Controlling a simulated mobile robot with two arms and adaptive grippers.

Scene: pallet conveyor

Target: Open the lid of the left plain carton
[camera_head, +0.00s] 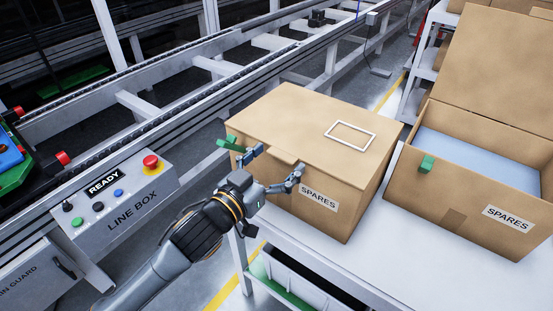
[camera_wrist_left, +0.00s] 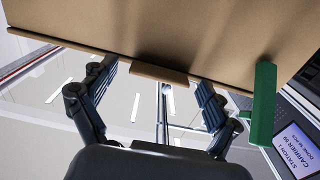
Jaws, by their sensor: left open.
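The left plain carton (camera_head: 300,215) stands on the white table with its lid (camera_head: 300,120) down and a white rectangle outline on top. A small cardboard tab (camera_head: 284,166) sticks out from the lid's front edge, and it also shows in the left wrist view (camera_wrist_left: 160,75). My left gripper (camera_head: 276,163) is open at that front edge, one finger on each side of the tab, with a gap to the tab on both sides. A green clip (camera_head: 229,145) sits at the carton's left front corner, and it shows at right in the left wrist view (camera_wrist_left: 262,105). My right gripper is out of view.
A second carton (camera_head: 455,205) stands open to the right, its lid raised, with light blue contents. A control box (camera_head: 118,205) with a red button and the conveyor rail (camera_head: 170,125) lie left. The white table (camera_head: 385,262) is clear in front of the cartons.

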